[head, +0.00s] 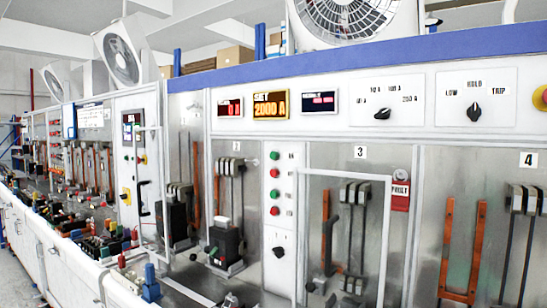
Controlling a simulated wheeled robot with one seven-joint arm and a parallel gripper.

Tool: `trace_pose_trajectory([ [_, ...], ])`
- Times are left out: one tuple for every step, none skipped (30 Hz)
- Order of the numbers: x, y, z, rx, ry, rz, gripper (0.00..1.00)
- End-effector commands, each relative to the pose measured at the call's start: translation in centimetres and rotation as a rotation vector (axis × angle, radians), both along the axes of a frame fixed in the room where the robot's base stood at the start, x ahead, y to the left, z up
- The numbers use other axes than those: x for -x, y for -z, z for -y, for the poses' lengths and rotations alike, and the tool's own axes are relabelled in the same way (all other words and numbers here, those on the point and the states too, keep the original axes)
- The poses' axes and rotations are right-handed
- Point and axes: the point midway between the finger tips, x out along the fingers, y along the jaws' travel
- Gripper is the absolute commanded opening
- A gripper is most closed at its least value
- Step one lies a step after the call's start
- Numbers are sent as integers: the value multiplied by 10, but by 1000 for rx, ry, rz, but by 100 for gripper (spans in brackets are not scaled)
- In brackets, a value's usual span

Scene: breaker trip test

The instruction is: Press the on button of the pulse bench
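The pulse bench (325,155) is a long white and grey panel bench with a blue top rail. A column of round buttons stands on a narrow white strip left of bay 3. It has an upper green button (274,155), an upper red button (274,173), a lower green button (274,193) and a lower red button (274,211). Small labels beside them are too small to read surely, so I cannot tell which is marked on. Nothing covers these buttons. My gripper does not show in the head view.
An amber display (271,105) reads SET 2000 A. A rotary switch (279,251) sits below the buttons. A white frame (345,175) stands before bay 3, right of the buttons. A red fault tag (400,195) hangs farther right. Connectors and cables crowd the left worktop.

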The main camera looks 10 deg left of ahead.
Motion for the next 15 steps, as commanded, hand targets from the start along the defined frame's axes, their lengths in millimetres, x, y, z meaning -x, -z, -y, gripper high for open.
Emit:
trace_pose_trajectory([
  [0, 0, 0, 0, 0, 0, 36],
  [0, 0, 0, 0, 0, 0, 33],
  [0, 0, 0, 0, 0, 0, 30],
  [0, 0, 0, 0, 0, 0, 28],
  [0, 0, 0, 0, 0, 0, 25],
  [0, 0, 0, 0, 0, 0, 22],
  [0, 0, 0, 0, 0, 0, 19],
  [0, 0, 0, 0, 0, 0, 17],
  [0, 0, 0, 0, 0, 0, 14],
  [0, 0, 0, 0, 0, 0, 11],
  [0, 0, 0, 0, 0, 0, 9],
  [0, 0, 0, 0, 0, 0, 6],
  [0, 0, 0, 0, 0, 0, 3],
  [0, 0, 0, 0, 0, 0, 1],
  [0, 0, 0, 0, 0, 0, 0],
])
